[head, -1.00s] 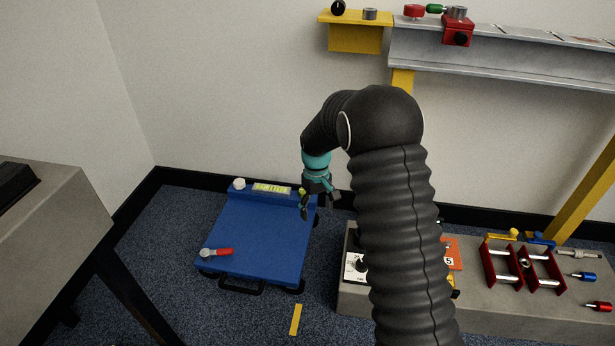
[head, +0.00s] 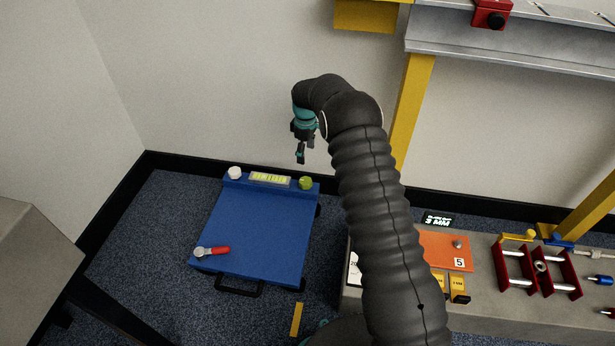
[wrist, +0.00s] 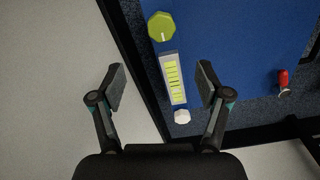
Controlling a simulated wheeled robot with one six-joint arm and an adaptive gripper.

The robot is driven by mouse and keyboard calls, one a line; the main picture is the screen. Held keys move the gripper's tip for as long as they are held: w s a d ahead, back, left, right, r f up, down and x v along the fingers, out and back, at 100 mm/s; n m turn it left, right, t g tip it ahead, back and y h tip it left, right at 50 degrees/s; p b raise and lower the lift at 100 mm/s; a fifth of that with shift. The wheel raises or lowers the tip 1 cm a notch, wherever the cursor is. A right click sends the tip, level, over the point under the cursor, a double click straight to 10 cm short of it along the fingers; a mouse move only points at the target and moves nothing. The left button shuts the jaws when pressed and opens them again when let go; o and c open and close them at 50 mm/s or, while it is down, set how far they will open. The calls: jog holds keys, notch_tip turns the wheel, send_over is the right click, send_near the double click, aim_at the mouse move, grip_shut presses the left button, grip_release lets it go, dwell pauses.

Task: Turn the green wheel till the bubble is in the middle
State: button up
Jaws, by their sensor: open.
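The green wheel (head: 306,183) sits at the right end of the raised back edge of the blue platform (head: 255,238). In the wrist view the green wheel (wrist: 161,26) is beyond my fingers, near the top. The level vial (head: 270,179) is a yellow-green strip with dark marks, beside the wheel; it also shows in the wrist view (wrist: 173,78). I cannot make out where the bubble lies. A white knob (head: 235,173) is at the vial's other end. My gripper (head: 300,158) is open and empty, above and behind the wheel, apart from it; its fingers are spread in the wrist view (wrist: 162,78).
A red-handled lever (head: 212,251) lies on the platform's front left. A grey bench (head: 393,312) with an orange plate (head: 446,251) and red frames (head: 536,273) stands at the right. The wall is close behind the platform. A yellow strip (head: 296,319) marks the floor.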

aim_at(305, 181)
notch_tip(305, 181, down, 14)
jog(key=shift+s+a+r, duration=0.1)
dwell(0.5)
jog(key=shift+c, duration=0.2)
jog(key=c, duration=1.1)
